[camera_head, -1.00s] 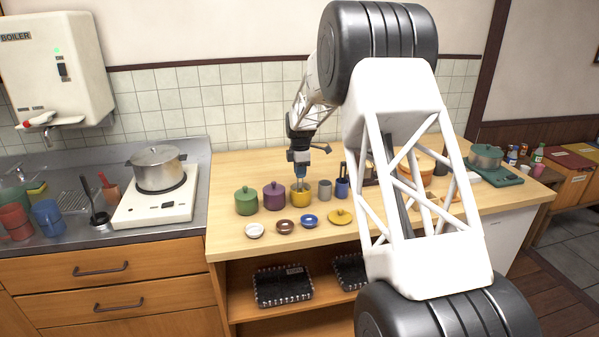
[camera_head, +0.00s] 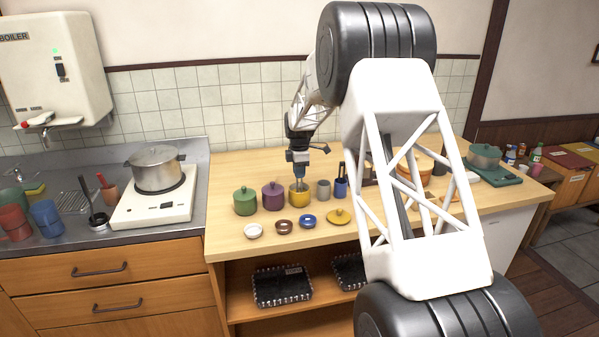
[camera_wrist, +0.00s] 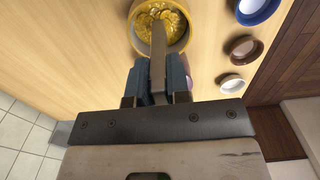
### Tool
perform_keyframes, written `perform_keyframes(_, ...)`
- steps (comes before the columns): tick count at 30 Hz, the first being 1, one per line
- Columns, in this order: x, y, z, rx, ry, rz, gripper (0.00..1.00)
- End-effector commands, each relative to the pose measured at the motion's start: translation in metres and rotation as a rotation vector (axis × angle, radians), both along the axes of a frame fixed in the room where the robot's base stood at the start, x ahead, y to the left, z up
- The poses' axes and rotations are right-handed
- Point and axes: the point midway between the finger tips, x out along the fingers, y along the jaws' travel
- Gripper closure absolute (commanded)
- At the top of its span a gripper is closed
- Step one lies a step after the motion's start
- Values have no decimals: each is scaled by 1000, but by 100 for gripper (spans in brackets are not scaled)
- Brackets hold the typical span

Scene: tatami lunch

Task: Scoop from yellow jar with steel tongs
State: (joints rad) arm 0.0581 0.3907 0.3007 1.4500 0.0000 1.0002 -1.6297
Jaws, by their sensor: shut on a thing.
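The yellow jar (camera_head: 299,198) stands open on the wooden counter, in a row with the green and purple jars. In the wrist view the yellow jar (camera_wrist: 183,42) shows yellow pieces inside. My gripper (camera_head: 299,169) is above the jar, pointing down. In the wrist view my gripper (camera_wrist: 158,82) is shut on the steel tongs (camera_wrist: 158,45), whose far end reaches over the jar's rim into its mouth. Whether the tips touch the pieces is hidden. A yellow lid (camera_head: 339,216) lies on the counter to the right and in front of the jar.
The green jar (camera_head: 245,201) and purple jar (camera_head: 273,196) stand close on the left. A grey cup (camera_head: 323,190) and a blue holder (camera_head: 341,188) stand on the right. White (camera_head: 253,230), brown (camera_head: 284,227) and blue (camera_head: 307,221) small dishes lie in front.

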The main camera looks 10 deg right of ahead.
Motion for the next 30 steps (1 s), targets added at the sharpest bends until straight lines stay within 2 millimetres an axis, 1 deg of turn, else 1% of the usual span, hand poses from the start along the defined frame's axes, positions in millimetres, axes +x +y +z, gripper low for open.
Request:
perform_keyframes(19, 0, 0, 1, 0, -1, 0, 100)
perform_keyframes(30, 0, 0, 16, 0, 0, 0, 100)
